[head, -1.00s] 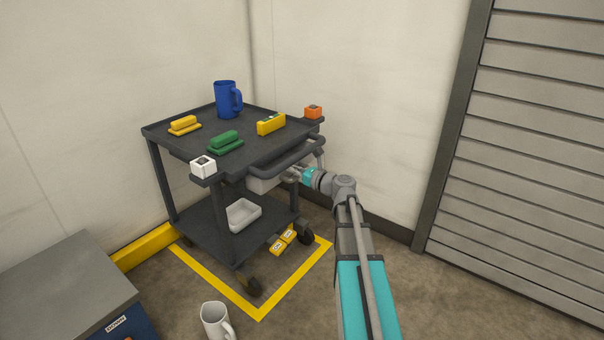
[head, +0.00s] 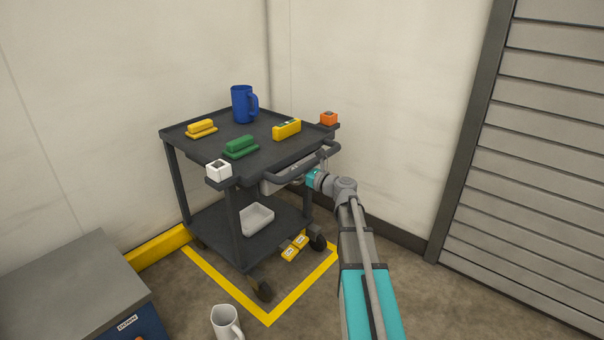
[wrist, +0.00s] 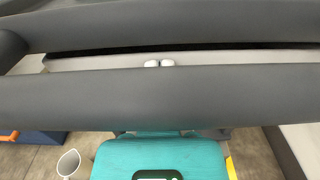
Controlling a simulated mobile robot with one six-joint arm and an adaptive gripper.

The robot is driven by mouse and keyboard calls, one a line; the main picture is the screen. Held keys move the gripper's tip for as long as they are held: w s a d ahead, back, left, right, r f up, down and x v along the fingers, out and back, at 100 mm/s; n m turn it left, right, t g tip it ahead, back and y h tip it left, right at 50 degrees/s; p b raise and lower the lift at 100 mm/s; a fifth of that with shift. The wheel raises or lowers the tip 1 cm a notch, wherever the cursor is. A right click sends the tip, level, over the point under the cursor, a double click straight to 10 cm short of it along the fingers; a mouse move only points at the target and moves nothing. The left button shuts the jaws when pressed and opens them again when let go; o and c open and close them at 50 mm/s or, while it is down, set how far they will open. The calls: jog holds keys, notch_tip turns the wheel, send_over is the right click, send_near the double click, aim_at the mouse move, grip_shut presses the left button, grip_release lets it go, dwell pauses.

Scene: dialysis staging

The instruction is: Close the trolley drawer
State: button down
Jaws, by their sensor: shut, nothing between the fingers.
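The dark grey trolley (head: 262,152) stands in the corner. Its light grey drawer (head: 270,187) shows under the top, mostly hidden by the push handle (head: 318,160) and my arm. In the wrist view the drawer's pale front (wrist: 100,61) is a strip below a dark gap under the trolley top, behind the handle bar (wrist: 160,97). My gripper (wrist: 160,63) is shut and empty, its two white fingertips side by side at the drawer front; contact is not certain. In the head view it is largely hidden beneath the handle.
A white mug (head: 226,322) is on the floor. A grey-topped cabinet (head: 65,285) stands at left.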

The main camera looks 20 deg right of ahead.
jog(key=shift+s, duration=0.15)
jog(key=shift+s+d, duration=0.25)
jog(key=shift+s, duration=0.3)
jog(key=v, duration=1.2)
jog(key=shift+s+d, duration=0.2)
jog(key=shift+d, duration=0.1)
